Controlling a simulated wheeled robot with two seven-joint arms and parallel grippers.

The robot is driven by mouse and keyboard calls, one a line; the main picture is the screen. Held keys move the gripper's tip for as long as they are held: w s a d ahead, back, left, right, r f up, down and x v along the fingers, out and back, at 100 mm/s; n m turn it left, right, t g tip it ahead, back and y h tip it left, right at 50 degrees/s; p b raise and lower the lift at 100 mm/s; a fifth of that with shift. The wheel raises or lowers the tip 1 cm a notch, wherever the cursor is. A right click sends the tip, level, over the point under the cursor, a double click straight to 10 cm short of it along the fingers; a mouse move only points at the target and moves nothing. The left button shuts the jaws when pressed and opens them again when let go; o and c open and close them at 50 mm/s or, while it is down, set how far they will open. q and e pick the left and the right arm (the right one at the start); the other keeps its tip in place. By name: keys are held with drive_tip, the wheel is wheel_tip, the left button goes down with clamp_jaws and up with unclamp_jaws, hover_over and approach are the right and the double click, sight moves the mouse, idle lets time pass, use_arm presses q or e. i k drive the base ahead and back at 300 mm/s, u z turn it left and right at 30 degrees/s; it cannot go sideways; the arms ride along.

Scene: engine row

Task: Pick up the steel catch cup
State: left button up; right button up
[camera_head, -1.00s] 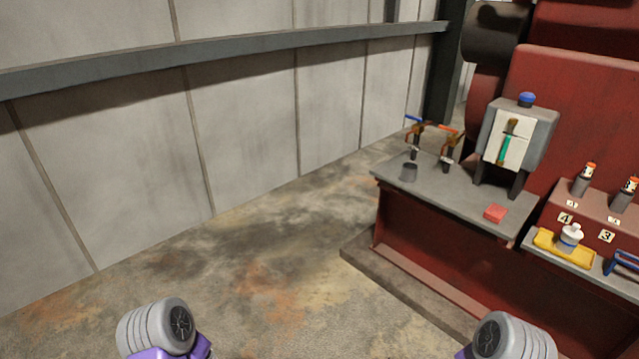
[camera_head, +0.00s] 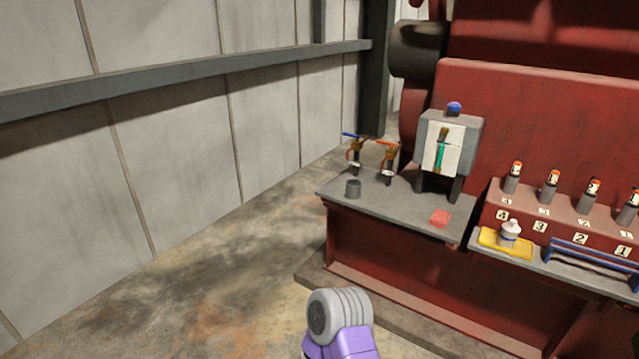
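Neither gripper is in view. Only a grey and purple link of my own arm shows at the bottom middle, well short of the bench.
To the right are a yellow tray (camera_head: 490,243) with a white bottle (camera_head: 510,233) and a blue rail (camera_head: 590,256). The concrete floor (camera_head: 220,260) at left is clear.

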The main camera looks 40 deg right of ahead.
sight(354, 189)
drive_tip(key=u, duration=0.05)
drive_tip(key=i, duration=2.05)
drive_tip(key=z, duration=1.05)
drive_tip(key=i, duration=1.15)
drive_tip(key=z, duration=1.25)
